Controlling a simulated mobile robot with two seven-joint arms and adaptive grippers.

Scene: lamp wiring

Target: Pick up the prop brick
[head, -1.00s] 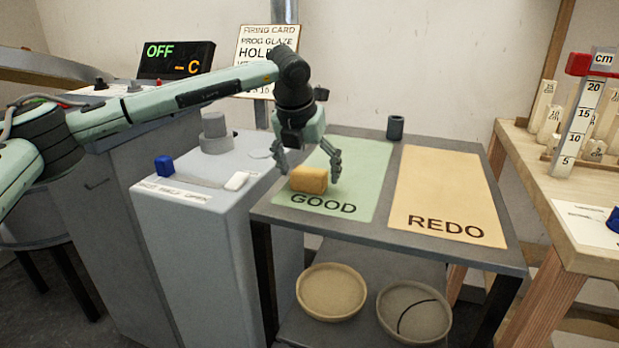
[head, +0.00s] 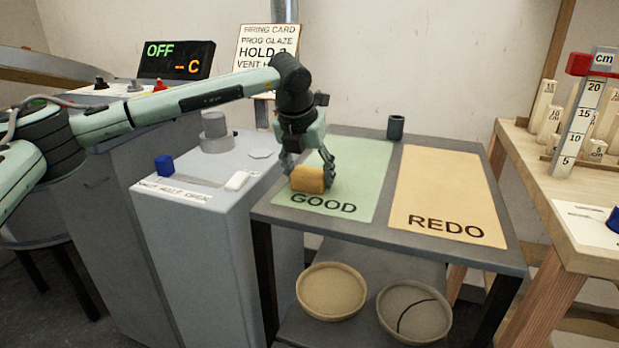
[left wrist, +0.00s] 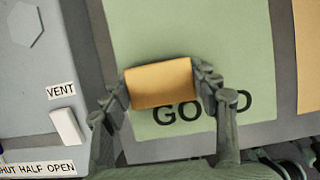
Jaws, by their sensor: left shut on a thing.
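The prop brick (head: 308,180) is a small orange-tan block at the near-left part of the green GOOD mat (head: 352,170). My left gripper (head: 309,177) reaches down over it and is shut on it, one finger at each end. In the left wrist view the brick (left wrist: 159,83) lies between the two fingers (left wrist: 160,88), above the GOOD lettering, partly covering it. I cannot tell whether the brick is still touching the mat. My right gripper is not in view.
The yellow REDO mat (head: 450,185) lies to the right on the same grey table (head: 290,220). A dark cup (head: 395,127) stands at the back. Two round bowls, one tan (head: 331,291) and one cracked (head: 414,312), sit on the lower shelf. A grey cabinet (head: 185,225) stands left.

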